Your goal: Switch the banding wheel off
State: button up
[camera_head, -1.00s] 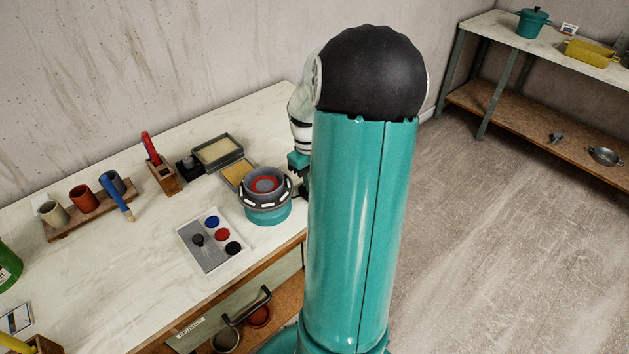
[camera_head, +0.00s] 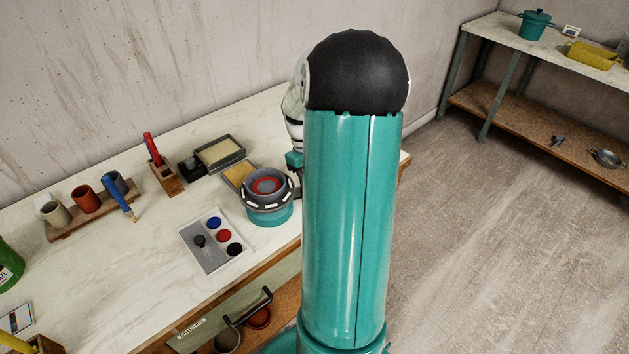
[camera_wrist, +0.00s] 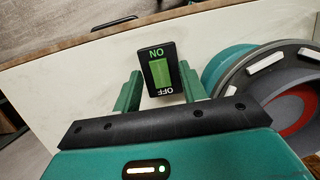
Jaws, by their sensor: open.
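The banding wheel (camera_head: 262,213) stands on the bench, with a teal base, a grey rim with white blocks and a red ring on top. It also shows at the right of the wrist view (camera_wrist: 228,62). Its black switch box (camera_wrist: 145,55) lies beside it in the wrist view, with a green rocker (camera_wrist: 160,73) and the words ON and OFF, which appear upside down. My gripper (camera_wrist: 160,88) is open, with one teal finger on each side of the switch's OFF end. I cannot tell whether they touch. My arm hides the switch in the head view.
A paint tray (camera_head: 207,258) lies left of the wheel. Yellow-filled trays (camera_head: 220,152), a tool block (camera_head: 165,180) and a cup rack (camera_head: 70,228) stand behind and left.

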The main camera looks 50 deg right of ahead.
jog(key=v, duration=1.3)
jog(key=shift+r, duration=0.4)
jog(key=shift+c, duration=0.3)
